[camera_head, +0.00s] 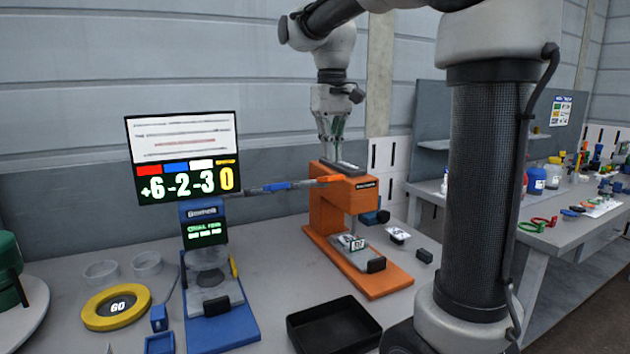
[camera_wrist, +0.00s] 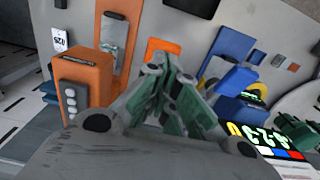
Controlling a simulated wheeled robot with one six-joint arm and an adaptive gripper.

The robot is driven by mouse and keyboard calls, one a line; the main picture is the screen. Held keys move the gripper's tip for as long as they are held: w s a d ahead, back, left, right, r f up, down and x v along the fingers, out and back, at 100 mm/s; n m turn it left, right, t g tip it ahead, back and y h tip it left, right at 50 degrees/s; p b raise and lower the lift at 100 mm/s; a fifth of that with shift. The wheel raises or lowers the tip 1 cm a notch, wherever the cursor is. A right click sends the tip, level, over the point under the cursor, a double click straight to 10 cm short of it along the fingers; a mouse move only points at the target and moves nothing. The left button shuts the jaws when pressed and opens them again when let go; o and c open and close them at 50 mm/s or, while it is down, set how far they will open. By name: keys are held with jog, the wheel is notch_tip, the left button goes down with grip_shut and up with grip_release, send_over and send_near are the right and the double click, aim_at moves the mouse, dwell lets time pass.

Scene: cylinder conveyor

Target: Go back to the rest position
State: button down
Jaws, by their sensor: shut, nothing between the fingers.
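My gripper (camera_head: 331,138) hangs pointing down in the head view, above and behind the top of the orange machine (camera_head: 325,215). Its fingers are shut with nothing between them. In the wrist view the green-padded fingers (camera_wrist: 172,105) come together in front of the camera. The orange machine (camera_wrist: 85,85) also shows there at the left, and the blue device (camera_wrist: 228,60) at the right. Whether the fingertips touch the orange machine's top cannot be told.
A display panel (camera_head: 183,158) stands above the blue device (camera_head: 215,290) at left. A yellow ring marked 60 (camera_head: 117,306) and a black tray (camera_head: 333,326) lie on the grey table. Clear dishes (camera_head: 101,272) stand behind the ring. A second bench (camera_head: 560,233) is at right.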

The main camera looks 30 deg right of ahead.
jog(key=shift+r, duration=0.7)
jog(key=s+f+t, duration=0.2)
jog(key=s+f, duration=0.4)
jog(key=s, duration=0.4)
jog(key=s+d+f+t, duration=0.1)
jog(key=s+f+t, duration=0.1)
jog(key=s+f, duration=0.4)
jog(key=s, duration=0.3)
jog(key=shift+s+d+f, duration=0.3)
jog(key=shift+s+f, duration=0.05)
